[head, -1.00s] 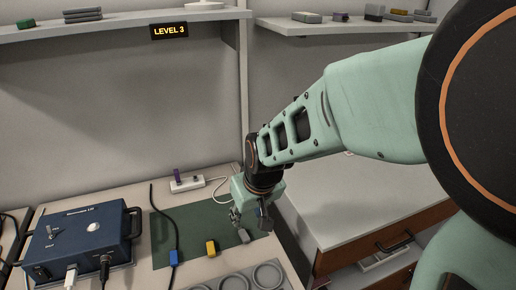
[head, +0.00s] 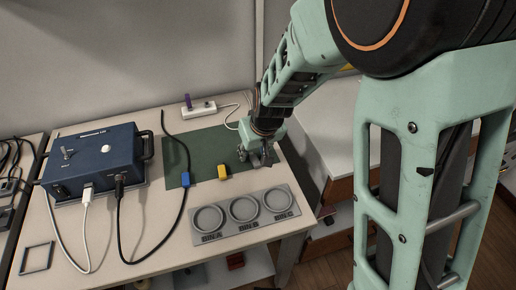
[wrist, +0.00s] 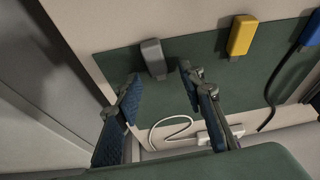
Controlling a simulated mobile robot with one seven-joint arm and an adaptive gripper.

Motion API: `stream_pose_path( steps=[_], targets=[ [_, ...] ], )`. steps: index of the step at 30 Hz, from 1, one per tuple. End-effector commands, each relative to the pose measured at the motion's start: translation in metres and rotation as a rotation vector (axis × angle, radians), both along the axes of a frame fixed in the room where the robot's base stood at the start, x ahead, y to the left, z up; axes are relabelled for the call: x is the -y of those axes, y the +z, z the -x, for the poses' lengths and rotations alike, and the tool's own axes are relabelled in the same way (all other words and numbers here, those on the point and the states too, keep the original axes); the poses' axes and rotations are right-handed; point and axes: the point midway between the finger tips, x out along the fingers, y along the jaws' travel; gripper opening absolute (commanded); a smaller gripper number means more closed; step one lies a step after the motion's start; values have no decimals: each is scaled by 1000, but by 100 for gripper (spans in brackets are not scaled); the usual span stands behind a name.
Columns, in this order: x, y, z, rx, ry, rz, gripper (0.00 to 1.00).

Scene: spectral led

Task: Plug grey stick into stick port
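The grey stick (wrist: 153,57) lies on the green mat (wrist: 115,60) in the wrist view, just beyond my fingertips and roughly between them. My gripper (wrist: 160,79) is open and empty, its two blue-padded fingers apart. In the head view my gripper (head: 255,157) is low over the right end of the mat and mostly hides the grey stick. A blue box (head: 98,158) with a switch and a white knob stands left of the mat, with a white and a black plug in its front. I cannot tell which opening is the stick port.
A yellow stick (head: 223,172) and a blue stick (head: 186,179) lie on the mat. A white strip (head: 199,109) with a purple stick (head: 188,101) stands behind. A grey tray with round bins (head: 243,232) is in front. A black cable crosses the mat.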

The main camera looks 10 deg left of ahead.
Motion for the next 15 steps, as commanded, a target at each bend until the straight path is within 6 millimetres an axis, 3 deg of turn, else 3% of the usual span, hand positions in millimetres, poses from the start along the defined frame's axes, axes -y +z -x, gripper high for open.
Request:
stream_pose_path(
  steps=[9, 15],
  targets=[
    [-1, -4, -2, 1, 0, -1, 35],
    [-1, -4, -2, 1, 1, 0, 13]
  ],
)
